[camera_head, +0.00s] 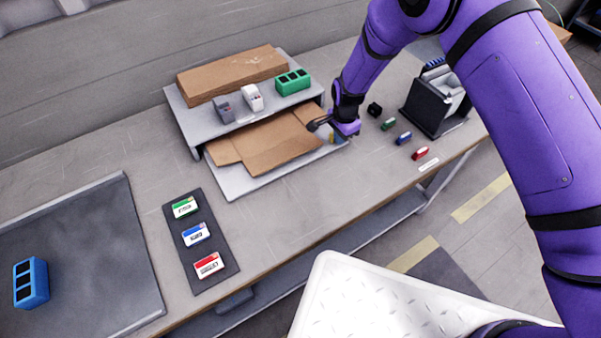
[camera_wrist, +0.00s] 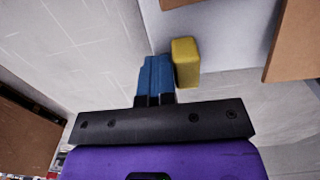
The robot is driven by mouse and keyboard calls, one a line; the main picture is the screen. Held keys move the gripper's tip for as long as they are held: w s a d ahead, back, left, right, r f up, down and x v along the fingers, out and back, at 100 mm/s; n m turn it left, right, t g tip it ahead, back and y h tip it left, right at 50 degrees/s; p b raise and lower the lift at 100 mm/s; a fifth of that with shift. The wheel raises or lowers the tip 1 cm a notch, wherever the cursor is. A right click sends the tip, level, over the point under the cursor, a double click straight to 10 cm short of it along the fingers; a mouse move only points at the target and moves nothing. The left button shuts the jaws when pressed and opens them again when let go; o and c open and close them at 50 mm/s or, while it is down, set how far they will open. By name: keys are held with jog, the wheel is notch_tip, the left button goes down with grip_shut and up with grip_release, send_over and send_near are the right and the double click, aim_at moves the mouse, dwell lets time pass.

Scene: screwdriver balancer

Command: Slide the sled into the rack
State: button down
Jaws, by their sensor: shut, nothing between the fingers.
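The sled (camera_head: 236,186) is a light grey tray with flat brown cardboard (camera_head: 268,146) on it. It sticks out from under the top shelf of the grey rack (camera_head: 186,117), towards the front of the bench. A small yellow block (camera_head: 332,139) is at the sled's right end and shows close up in the wrist view (camera_wrist: 186,63). My gripper (camera_head: 335,133) is low at that end. Its blue fingers (camera_wrist: 157,78) are shut and empty, just left of the yellow block in the wrist view. I cannot tell whether they touch it.
The rack's top holds a long cardboard box (camera_head: 230,75), a green block (camera_head: 292,82) and two small grey and white items. Small coloured pieces and a black bin (camera_head: 432,108) are to the right. A dark label strip (camera_head: 201,245) lies in front-left; bench between is clear.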

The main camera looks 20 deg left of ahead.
aim_at(328, 132)
jog(key=shift+w+a, duration=1.05)
jog(key=shift+a, duration=0.25)
jog(key=shift+w+a, duration=1)
jog(key=shift+a, duration=0.3)
jog(key=shift+s+d, duration=0.1)
jog(key=shift+d, duration=0.05)
jog(key=shift+s+d, duration=0.3)
jog(key=shift+d, duration=0.1)
notch_tip(328, 132, up, 7)
